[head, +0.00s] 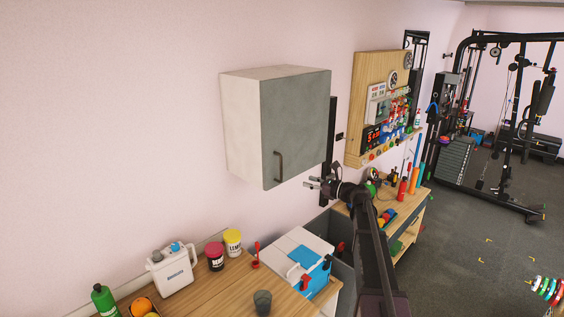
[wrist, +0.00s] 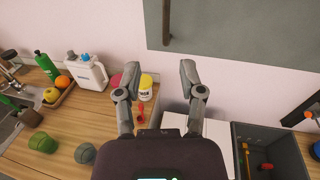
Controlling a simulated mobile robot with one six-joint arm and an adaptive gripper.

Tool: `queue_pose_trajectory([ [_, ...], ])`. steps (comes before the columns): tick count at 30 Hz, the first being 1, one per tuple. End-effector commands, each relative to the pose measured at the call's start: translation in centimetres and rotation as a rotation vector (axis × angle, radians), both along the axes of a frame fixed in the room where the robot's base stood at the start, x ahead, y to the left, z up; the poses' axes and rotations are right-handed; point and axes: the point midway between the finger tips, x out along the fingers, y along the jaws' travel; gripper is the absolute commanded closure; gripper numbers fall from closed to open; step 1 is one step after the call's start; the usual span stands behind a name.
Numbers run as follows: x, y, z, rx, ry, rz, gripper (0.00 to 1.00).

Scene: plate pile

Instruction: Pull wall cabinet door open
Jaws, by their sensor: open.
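The wall cabinet (head: 248,128) hangs on the pink wall, with pale sides and a grey door (head: 298,125). The door looks shut. Its dark bar handle (head: 279,167) stands upright near the door's lower left corner. In the wrist view the door (wrist: 235,25) fills the upper right, and the handle (wrist: 167,24) shows at its left edge. My gripper (head: 312,184) is below and to the right of the handle in the head view, apart from it. In the wrist view its two fingers (wrist: 160,80) are spread with nothing between them, below the handle.
A wooden counter (head: 218,288) below holds a white jug (head: 172,270), two jars (head: 232,242) and a dark cup (head: 262,302). A white cooler-like box (head: 295,246) with a blue lid panel stands beside it. A pegboard (head: 368,75) hangs to the right. The air before the door looks clear.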

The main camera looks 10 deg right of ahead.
Motion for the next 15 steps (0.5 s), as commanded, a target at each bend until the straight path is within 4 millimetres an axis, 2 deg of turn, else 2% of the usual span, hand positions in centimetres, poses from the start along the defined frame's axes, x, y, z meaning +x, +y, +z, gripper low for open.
queue_pose_trajectory([
  [3,0.49,-0.71,0.96,0.041,0.011,-0.012,0.49],
  [15,0.54,-0.71,0.94,0.048,0.012,-0.014,0.49],
])
